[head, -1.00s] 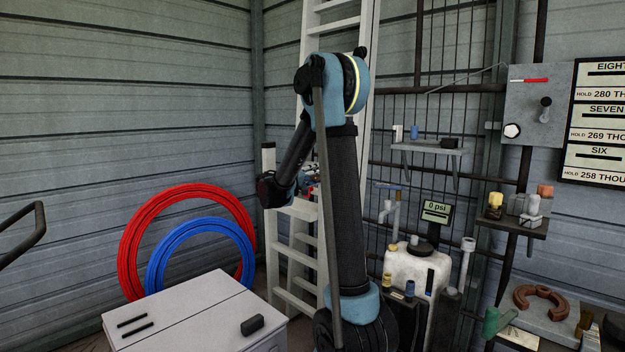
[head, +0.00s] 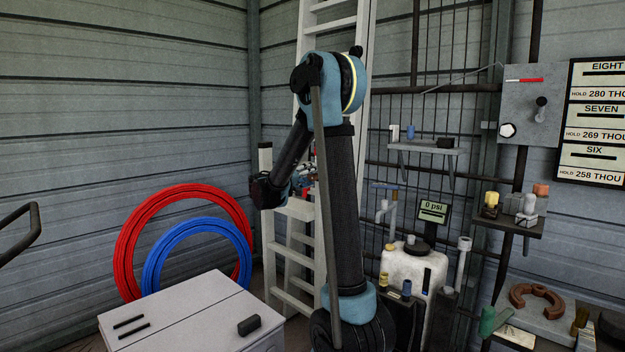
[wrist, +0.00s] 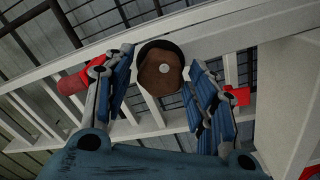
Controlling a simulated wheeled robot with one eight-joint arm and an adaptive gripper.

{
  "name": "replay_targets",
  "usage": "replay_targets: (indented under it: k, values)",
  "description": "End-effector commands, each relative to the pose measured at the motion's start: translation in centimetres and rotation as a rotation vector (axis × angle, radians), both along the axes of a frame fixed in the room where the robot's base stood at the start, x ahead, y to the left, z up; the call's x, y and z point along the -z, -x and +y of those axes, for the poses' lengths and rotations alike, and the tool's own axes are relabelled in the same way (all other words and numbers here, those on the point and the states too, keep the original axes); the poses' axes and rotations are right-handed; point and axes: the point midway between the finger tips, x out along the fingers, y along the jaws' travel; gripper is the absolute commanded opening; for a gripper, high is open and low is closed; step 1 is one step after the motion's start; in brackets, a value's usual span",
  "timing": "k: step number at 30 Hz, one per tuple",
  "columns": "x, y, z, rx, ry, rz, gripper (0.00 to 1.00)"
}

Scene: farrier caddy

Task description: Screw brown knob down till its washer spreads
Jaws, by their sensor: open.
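The brown knob (wrist: 159,70) shows in the wrist view, round, with a pale dot at its centre and a black rim along its upper edge. I cannot tell whether that rim is the washer. My gripper (wrist: 160,62) is open, with one blue finger on each side of the knob. Gaps seem to show between the fingers and the knob; how deep the knob sits between them is unclear. In the head view my gripper (head: 303,180) is small and partly behind my arm, beside the ladder, and the knob cannot be made out.
A white ladder (head: 295,240) stands behind my arm. Red parts (wrist: 72,84) lie beside the fingers in the wrist view. Red (head: 135,230) and blue (head: 160,250) hose coils lean left, behind a grey cabinet (head: 190,310). A shelf (head: 425,150) and white tank (head: 405,268) stand right.

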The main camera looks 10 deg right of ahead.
Motion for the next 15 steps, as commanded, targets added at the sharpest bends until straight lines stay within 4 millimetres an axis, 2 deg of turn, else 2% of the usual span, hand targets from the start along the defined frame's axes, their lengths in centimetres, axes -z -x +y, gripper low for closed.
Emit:
replay_targets:
  k: [15]
  values:
    - [0.0,2.0,2.7,-0.001,0.0,0.0,0.52]
